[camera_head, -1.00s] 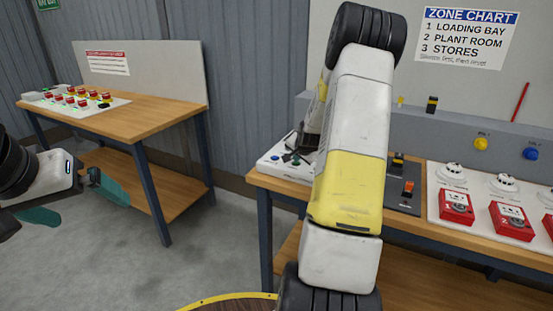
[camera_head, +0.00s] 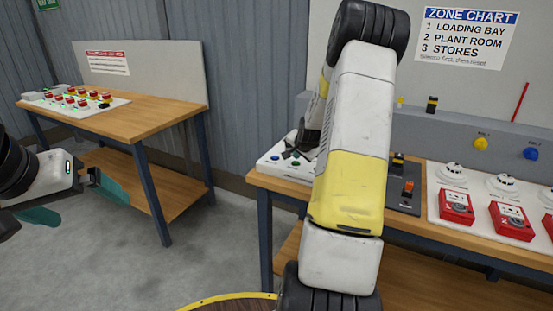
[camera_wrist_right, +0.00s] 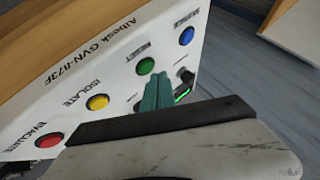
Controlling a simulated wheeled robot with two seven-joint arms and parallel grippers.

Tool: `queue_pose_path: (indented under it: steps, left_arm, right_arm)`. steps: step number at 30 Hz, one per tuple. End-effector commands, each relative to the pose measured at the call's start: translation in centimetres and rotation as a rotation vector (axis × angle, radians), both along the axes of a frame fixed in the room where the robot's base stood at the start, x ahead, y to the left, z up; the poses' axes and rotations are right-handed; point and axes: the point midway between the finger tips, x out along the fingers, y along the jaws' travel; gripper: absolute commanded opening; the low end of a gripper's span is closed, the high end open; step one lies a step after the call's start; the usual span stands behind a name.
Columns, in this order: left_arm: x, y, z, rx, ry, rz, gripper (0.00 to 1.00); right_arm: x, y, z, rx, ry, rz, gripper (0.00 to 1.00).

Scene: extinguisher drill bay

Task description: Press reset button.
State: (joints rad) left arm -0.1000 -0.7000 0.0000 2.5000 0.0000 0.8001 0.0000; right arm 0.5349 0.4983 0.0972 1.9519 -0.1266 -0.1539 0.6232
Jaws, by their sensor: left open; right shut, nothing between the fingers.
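The green button labelled RESET (camera_wrist_right: 146,66) is on a white panel (camera_wrist_right: 120,75) in the right wrist view, between a yellow ISOLATE button and a blue button. The panel also shows on the near bench in the head view (camera_head: 266,165). My right gripper (camera_wrist_right: 160,77) is shut and empty, its teal fingertips beside the green button. I cannot tell whether they touch it. In the head view my right forearm hides part of the panel. My left gripper (camera_head: 75,203) is open and empty at the left, over the floor.
Yellow ISOLATE (camera_wrist_right: 97,102) and red EVACUATE (camera_wrist_right: 49,139) buttons lie along the same panel, with the blue button (camera_wrist_right: 186,36) on the other side. Red call points (camera_head: 456,207) stand right of my arm. Another bench (camera_head: 150,115) with red buttons is at the left.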

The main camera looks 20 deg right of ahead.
Motion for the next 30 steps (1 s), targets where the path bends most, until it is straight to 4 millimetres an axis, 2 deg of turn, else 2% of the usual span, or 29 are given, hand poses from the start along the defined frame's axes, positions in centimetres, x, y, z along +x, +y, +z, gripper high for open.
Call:
queue_pose_path:
  steps: [10,24,30]
  left_arm:
    - [0.0,0.0,0.0,0.0,0.0,0.0,1.0]
    - [0.0,0.0,0.0,0.0,0.0,0.0,1.0]
    - [0.0,0.0,0.0,0.0,0.0,0.0,1.0]
  right_arm:
    - [0.0,0.0,0.3,0.0,-0.001,0.0,0.0]
    - [0.1,0.0,4.7,0.0,-0.003,-0.001,0.0]
    - [0.0,0.0,5.2,0.0,-0.002,-0.001,0.0]
